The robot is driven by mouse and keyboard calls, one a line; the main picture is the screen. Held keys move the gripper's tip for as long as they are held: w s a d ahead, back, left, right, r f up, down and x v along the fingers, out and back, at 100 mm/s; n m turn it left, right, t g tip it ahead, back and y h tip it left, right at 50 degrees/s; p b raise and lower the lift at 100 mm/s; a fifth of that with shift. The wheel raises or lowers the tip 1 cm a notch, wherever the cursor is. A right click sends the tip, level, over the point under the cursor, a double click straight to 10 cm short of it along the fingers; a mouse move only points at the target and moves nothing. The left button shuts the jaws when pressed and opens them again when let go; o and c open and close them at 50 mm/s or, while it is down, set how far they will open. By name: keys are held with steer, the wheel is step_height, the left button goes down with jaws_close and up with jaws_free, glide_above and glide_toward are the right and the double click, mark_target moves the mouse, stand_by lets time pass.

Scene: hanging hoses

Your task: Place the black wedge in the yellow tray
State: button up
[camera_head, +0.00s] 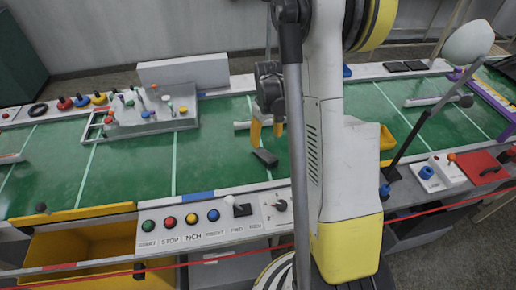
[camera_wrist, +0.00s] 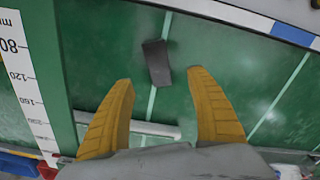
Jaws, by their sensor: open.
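The black wedge (camera_head: 265,158) lies on the green belt below my gripper (camera_head: 265,137). In the wrist view the wedge (camera_wrist: 157,62) is a dark, slightly tilted block just beyond the fingertips, roughly centred between them. My gripper (camera_wrist: 160,82) has its yellow fingers spread wide, with nothing between them. A small yellow tray (camera_head: 387,146) stands on the belt to the right, partly hidden behind my arm in the head view. It does not show in the wrist view.
A grey fixture with coloured knobs (camera_head: 150,115) stands left of the gripper. A button panel (camera_head: 190,228) lines the front edge. A black lever (camera_head: 425,120) rises right of the tray. A pale bar (camera_wrist: 150,129) lies near the fingers. A larger yellow bin (camera_head: 85,250) is at lower left.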

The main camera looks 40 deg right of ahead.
steer(key=b, duration=0.2)
glide_above(267, 156)
steer(key=f, duration=0.5)
steer(key=shift+a+f, duration=0.1)
steer(key=shift+a, duration=0.1)
steer(key=f+b, duration=0.1)
steer(key=f, duration=0.1)
steer(key=f+b, duration=0.1)
steer(key=f, duration=0.2)
steer(key=shift+d+f+b, duration=0.2)
steer(key=shift+f+b, duration=0.05)
steer(key=shift+b, duration=0.15)
steer(key=shift+r, duration=0.1)
steer(key=shift+r, duration=0.1)
jaws_close()
